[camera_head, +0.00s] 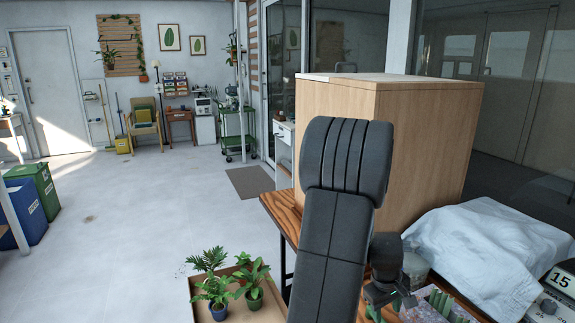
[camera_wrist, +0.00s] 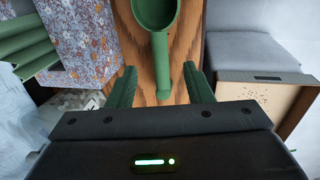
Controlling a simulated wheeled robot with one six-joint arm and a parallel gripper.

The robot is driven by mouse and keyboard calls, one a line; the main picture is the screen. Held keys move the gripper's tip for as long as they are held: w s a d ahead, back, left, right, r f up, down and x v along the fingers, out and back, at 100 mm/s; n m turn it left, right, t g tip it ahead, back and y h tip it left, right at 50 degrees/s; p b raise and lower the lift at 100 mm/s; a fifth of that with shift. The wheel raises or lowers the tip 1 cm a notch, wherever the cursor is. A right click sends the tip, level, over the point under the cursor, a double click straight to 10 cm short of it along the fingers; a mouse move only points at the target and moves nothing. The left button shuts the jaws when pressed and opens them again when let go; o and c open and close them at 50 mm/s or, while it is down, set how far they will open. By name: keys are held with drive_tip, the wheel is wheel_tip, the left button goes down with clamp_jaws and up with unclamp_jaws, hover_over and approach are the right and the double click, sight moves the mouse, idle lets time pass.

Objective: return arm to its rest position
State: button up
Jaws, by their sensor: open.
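My gripper (camera_wrist: 162,88) is open in the wrist view, its two green fingers spread apart. A green scoop-like tool (camera_wrist: 155,14) lies on the brown wooden table (camera_wrist: 186,45). Its handle shows between my fingers, with a gap on each side. In the head view my dark arm rises through the middle and hides part of the table. My gripper (camera_head: 384,298) is low right of it, mostly hidden. Small potted palms (camera_head: 213,287) stand in a shallow tan tray (camera_head: 202,313) at the lower left of my arm.
A large wooden box (camera_head: 430,140) stands behind my arm. A white cloth (camera_head: 485,250) lies heaped at the right. A flower-patterned box (camera_wrist: 88,35) with green items stands left of my gripper in the wrist view. Open floor (camera_head: 130,220) spreads at the left.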

drive_tip(key=f, duration=0.4)
drive_tip(key=d+f, duration=0.1)
drive_tip(key=f, duration=0.1)
drive_tip(key=shift+w+d+f, duration=0.1)
drive_tip(key=shift+w+f, duration=0.1)
drive_tip(key=shift+f, duration=0.15)
drive_tip(key=shift+r, duration=0.2)
